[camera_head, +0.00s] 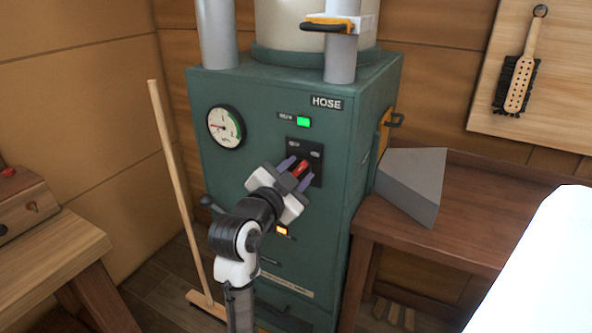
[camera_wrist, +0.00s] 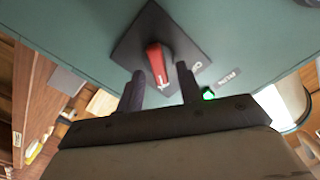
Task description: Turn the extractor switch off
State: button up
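The extractor is a green cabinet (camera_head: 350,150) marked HOSE. Its switch is a red rotary knob (camera_head: 300,167) on a black plate (camera_head: 317,158); in the head view the knob slants up to the right. The knob also shows in the wrist view (camera_wrist: 156,62), on its dark plate (camera_wrist: 148,30). My gripper (camera_head: 297,172) is at the plate, its two fingers apart. In the wrist view my gripper (camera_wrist: 160,76) has one fingertip on each side of the knob's near end, with visible gaps. A green lamp (camera_head: 303,122) is lit above the switch.
An amber lamp (camera_head: 282,230) glows lower on the cabinet, and a gauge (camera_head: 224,127) sits upper left. A broom (camera_head: 178,190) leans at the left. A grey wedge-shaped block (camera_head: 412,182) rests on the wooden bench (camera_head: 460,215) at the right.

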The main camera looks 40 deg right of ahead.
jog(key=shift+c, duration=0.3)
grip_shut()
jog(key=shift+n, duration=0.3)
jog(key=n+p, duration=0.1)
jog(key=n, duration=0.1)
jog(key=n+p, duration=0.2)
jog(key=n, duration=0.1)
jog(key=shift+w+a+r+n, duration=0.1)
jog(key=shift+w+r+n, duration=0.1)
jog(key=shift+w+n, duration=0.1)
jog(key=shift+w+f+n+p, duration=0.15)
jog(key=shift+n+p, duration=1.6)
jog(key=shift+n, duration=1.35)
